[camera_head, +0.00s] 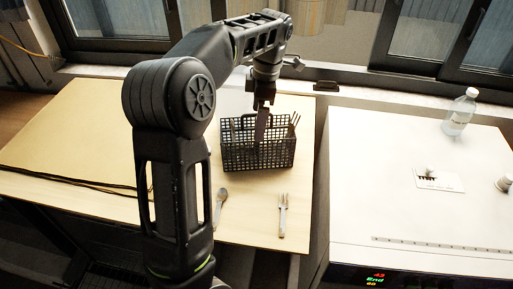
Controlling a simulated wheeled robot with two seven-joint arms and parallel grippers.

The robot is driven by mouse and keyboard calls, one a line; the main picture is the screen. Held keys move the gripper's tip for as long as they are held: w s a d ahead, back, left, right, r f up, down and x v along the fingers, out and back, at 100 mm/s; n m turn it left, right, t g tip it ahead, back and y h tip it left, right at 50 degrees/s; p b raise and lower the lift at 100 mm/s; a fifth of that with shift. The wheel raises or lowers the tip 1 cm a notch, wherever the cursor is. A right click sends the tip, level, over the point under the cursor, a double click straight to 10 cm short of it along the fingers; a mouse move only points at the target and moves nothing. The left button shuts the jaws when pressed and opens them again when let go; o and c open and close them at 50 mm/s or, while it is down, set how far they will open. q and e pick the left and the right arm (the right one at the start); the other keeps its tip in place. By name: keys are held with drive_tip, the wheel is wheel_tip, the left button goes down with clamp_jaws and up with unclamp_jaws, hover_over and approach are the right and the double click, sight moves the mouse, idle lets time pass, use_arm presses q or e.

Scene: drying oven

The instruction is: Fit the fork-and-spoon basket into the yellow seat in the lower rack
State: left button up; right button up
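The fork-and-spoon basket (235,157) is a dark grid-walled box. It stands upright on the light wooden tabletop, near the middle of the view. My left gripper (263,106) points down at the basket's top, over its middle. A dark narrow piece reaches down from it against the basket; I cannot tell whether the fingers are shut on anything. A spoon (220,205) and a fork (283,212) lie on the table in front of the basket. A thin piece of cutlery (293,123) shows at the basket's right end. The yellow seat and lower rack cannot be made out. My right gripper is out of view.
The wooden tabletop (85,130) is mostly clear on the left, with dark cords (75,182) across it. A white-topped appliance (400,190) with a lit display stands right, bearing a bottle (461,112) and a card (452,184). Windows line the back.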

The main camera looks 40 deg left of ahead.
use_arm(q)
drive_tip(key=shift+f, duration=0.4)
drive_tip(key=shift+r, duration=0.1)
drive_tip(key=shift+f, duration=0.4)
drive_tip(key=f+p, duration=0.1)
drive_tip(key=f, duration=0.2)
drive_tip(key=shift+s+a+f+p, duration=0.1)
drive_tip(key=shift+s+f+p, duration=0.15)
drive_tip(key=shift+p, duration=0.1)
drive_tip(key=shift+f, duration=0.5)
drive_tip(key=shift+c, duration=0.4)
drive_tip(key=shift+w, duration=0.1)
drive_tip(key=c, duration=1.1)
